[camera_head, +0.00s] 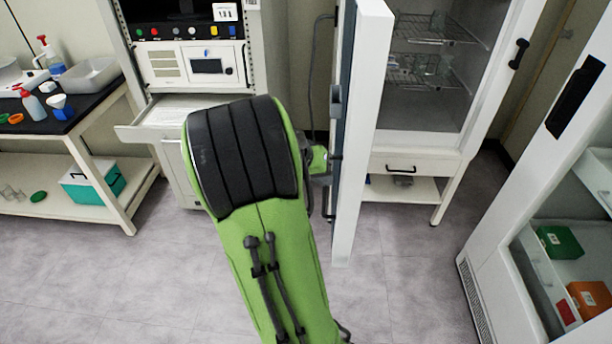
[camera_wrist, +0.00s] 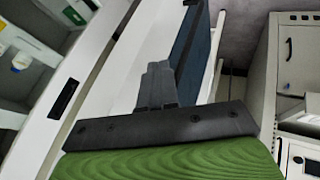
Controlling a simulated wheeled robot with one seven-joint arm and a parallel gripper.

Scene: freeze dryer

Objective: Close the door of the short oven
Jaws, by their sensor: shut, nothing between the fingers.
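The short oven (camera_head: 425,140) is a white cabinet on legs at the back right of the head view, with wire racks and glassware inside. Its door (camera_head: 362,130) stands wide open, swung out toward me and seen nearly edge-on. The door has a white thick edge and a dark blue panel, which also shows in the wrist view (camera_wrist: 190,45). My gripper (camera_wrist: 157,75) is shut and empty, with its grey fingers close to the door; I cannot tell whether they touch it. In the head view my green arm hides most of the gripper, left of the door.
An instrument cabinet (camera_head: 190,65) with an open drawer (camera_head: 170,112) is left of the door. A black-topped bench (camera_head: 85,105) is far left. Grey floor (camera_head: 400,280) is clear in front.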

